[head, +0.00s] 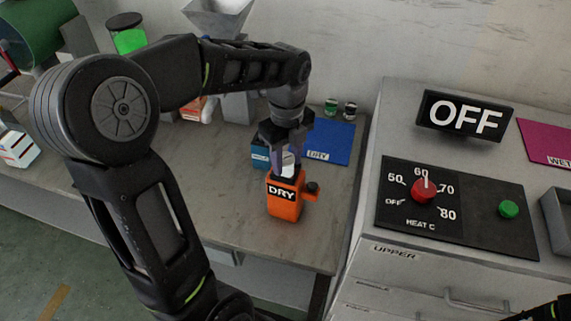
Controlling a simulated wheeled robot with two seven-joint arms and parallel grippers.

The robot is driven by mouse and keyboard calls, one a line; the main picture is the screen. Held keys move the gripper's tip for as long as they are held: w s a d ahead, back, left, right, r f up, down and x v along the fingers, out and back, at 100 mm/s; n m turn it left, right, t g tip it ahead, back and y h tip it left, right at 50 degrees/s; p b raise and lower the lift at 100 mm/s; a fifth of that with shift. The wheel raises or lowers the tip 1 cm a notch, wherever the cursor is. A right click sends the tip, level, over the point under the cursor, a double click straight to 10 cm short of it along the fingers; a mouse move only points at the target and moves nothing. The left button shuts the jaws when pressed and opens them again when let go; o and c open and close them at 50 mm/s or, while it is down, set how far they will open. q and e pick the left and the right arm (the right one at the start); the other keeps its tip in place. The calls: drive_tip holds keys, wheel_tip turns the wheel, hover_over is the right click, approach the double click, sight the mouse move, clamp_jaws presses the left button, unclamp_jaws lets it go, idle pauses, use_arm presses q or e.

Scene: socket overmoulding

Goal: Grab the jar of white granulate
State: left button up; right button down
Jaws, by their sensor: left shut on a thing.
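My left gripper (287,168) points down over the right part of the grey bench. It is shut at the top of an orange container (284,205) with a black DRY label and a black knob on its right side. A small pale patch shows between the fingers; I cannot tell whether it is white granulate. The container looks upright, and I cannot tell whether its base touches the bench. No other jar of white granulate is clear to see. My right gripper is not in view.
A jar of green granulate (130,40) and a grey hopper (217,18) stand at the back. A blue mat (329,140) lies behind the container. A heater cabinet (385,257) with a red dial (424,190) and an OFF sign (464,115) rises at the right. Bench left of the container is clear.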

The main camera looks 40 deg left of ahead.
sight(287, 159)
use_arm(q)
clamp_jaws()
drive_tip(key=shift+r, duration=0.1)
wheel_tip(287, 159, up, 10)
drive_tip(key=shift+f, duration=0.1)
idle(0.4)
idle(0.5)
